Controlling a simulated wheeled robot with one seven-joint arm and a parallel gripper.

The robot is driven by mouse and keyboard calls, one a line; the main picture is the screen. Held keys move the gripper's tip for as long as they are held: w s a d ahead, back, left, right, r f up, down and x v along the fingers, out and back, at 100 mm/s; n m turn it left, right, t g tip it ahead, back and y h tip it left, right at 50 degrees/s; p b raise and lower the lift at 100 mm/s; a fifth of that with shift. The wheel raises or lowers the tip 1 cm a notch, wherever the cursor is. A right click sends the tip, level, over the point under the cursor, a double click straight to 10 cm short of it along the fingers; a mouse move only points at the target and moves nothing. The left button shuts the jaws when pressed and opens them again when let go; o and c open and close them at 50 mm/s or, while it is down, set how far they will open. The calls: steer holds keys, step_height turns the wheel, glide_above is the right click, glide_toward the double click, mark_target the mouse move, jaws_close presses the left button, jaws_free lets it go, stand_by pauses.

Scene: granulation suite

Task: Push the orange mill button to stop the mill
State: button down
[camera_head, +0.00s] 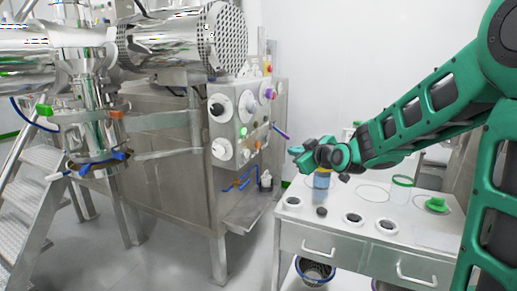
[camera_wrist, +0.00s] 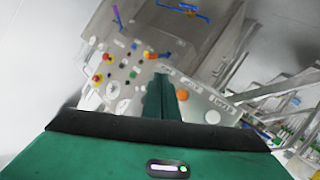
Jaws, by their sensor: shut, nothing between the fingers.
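A steel control panel (camera_head: 240,118) with knobs and coloured buttons is on the front of the machine in the head view. A small orange button (camera_head: 257,144) shows low on its right side. I cannot tell which is the mill button. My gripper (camera_head: 294,150) is to the right of the panel and apart from it. Its closed fingers (camera_wrist: 165,76) are empty and cover part of the panel.
A white table (camera_head: 330,225) with several jars and round recesses stands under my arm. A grey shelf with blue tools (camera_head: 235,184) juts out below the panel. Metal stairs (camera_head: 30,195) are at the left.

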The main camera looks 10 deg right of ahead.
stand_by(0.3)
steer(key=w+a, duration=0.5)
steer(key=a, duration=0.2)
stand_by(0.4)
steer(key=shift+w+a, duration=0.15)
stand_by(1.9)
steer(key=shift+w+a, duration=0.1)
steer(key=shift+a, duration=0.15)
steer(key=shift+w+a, duration=0.3)
steer(key=shift+a, duration=0.05)
stand_by(1.0)
steer(key=shift+s+d, duration=0.1)
steer(key=shift+d, duration=0.05)
steer(key=shift+s+d, duration=0.45)
steer(key=shift+d, duration=0.2)
steer(key=shift+s+d, duration=0.75)
steer(key=shift+d, duration=0.25)
steer(key=shift+s+d, duration=0.7)
steer(key=shift+d, duration=0.25)
